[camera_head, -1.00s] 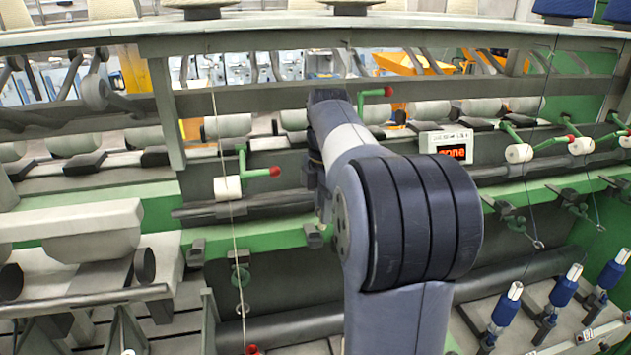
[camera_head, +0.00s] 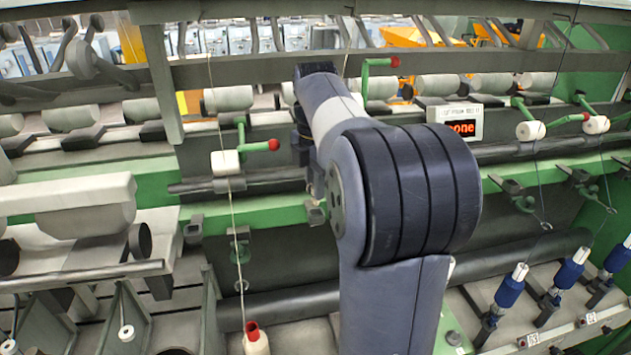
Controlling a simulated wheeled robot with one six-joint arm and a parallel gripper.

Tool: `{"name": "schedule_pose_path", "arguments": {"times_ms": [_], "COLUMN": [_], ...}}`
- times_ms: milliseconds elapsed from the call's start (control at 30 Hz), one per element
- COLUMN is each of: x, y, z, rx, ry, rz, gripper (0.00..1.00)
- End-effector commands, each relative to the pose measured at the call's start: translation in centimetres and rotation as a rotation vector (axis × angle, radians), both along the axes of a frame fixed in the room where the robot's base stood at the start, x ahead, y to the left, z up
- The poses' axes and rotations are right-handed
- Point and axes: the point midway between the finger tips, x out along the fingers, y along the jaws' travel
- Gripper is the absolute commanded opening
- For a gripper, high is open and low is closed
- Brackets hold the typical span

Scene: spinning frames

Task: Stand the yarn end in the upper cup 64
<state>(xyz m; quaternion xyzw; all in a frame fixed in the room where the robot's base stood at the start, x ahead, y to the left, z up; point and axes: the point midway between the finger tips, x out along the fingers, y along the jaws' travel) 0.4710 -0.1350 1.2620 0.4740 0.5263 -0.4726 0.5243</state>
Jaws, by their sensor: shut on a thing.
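My gripper (camera_head: 316,207) is partly in view at the end of my arm, in front of the green rail (camera_head: 270,212). Its fingers are small and partly hidden by my arm. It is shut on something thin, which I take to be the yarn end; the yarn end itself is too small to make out. Small dark cup-like fittings (camera_head: 194,228) line the green rail, and one seems to be right by the gripper tip. I cannot read a number 64 on any of them, so I cannot tell which is the upper cup.
A taut yarn (camera_head: 234,215) runs down left of my gripper to a red-topped bobbin (camera_head: 256,340). A green lever with a red knob (camera_head: 273,145) and white roller (camera_head: 225,163) juts out nearby. Blue bobbins (camera_head: 510,287) stand at lower right. A dark roller (camera_head: 290,302) runs below.

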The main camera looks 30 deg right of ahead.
Motion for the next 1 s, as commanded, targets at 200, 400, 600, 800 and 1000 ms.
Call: {"name": "schedule_pose_path", "arguments": {"times_ms": [200, 400, 600, 800, 1000], "x": [0.0, 0.0, 0.0, 0.0, 0.0], "y": [0.0, 0.0, 0.0, 0.0, 0.0], "z": [-1.5, -2.7, -3.5, -3.6, -3.6], "rx": [0.0, 0.0, 0.0, 0.0, 0.0], "ry": [0.0, 0.0, 0.0, 0.0, 0.0], "rz": [0.0, 0.0, 0.0, 0.0, 0.0], "gripper": [0.05, 0.05, 0.05, 0.05, 0.18]}}
